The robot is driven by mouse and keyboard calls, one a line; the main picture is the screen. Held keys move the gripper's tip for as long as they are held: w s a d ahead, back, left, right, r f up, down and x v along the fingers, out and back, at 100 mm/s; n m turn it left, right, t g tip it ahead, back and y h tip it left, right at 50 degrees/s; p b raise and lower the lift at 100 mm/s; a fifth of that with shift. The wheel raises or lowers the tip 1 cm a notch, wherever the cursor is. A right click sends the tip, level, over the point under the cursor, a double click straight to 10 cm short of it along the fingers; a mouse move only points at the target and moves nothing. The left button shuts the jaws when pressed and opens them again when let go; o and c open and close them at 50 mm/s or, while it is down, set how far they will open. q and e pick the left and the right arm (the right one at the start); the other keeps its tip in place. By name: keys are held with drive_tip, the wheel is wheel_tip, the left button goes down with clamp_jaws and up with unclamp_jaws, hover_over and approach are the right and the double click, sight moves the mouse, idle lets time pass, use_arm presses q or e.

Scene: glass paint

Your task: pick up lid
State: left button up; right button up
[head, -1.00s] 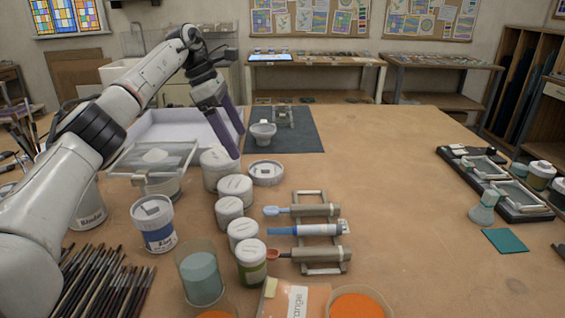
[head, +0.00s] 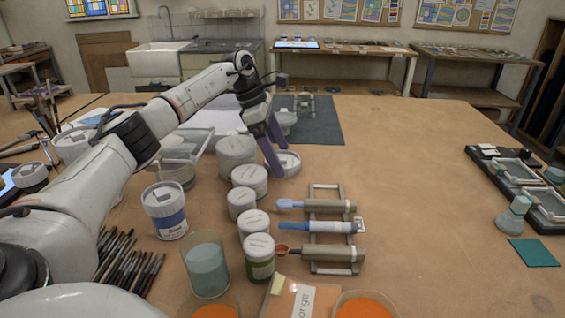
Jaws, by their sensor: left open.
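The lid (head: 291,162), a shallow round grey-white piece, lies on the table just right of a large white lidded jar (head: 236,158). My left gripper (head: 279,158) reaches down from above with its two purple fingers apart. The fingers are at the lid and cover its left part. I cannot tell whether they touch it. Nothing shows held between them. My right gripper is not in view.
Several lidded jars stand in a row toward the front, beside a rack (head: 318,268) holding tools. A white bowl (head: 285,119) on a dark mat (head: 327,133) is just behind the gripper. The table's middle right is clear.

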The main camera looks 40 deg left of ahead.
use_arm(q)
drive_tip(key=shift+d+f, duration=0.1)
drive_tip(key=shift+f, duration=0.1)
drive_tip(key=c, duration=1)
drive_tip(key=shift+o, duration=0.2)
drive_tip(key=shift+w+r, duration=0.1)
drive_tip(key=shift+r, duration=0.05)
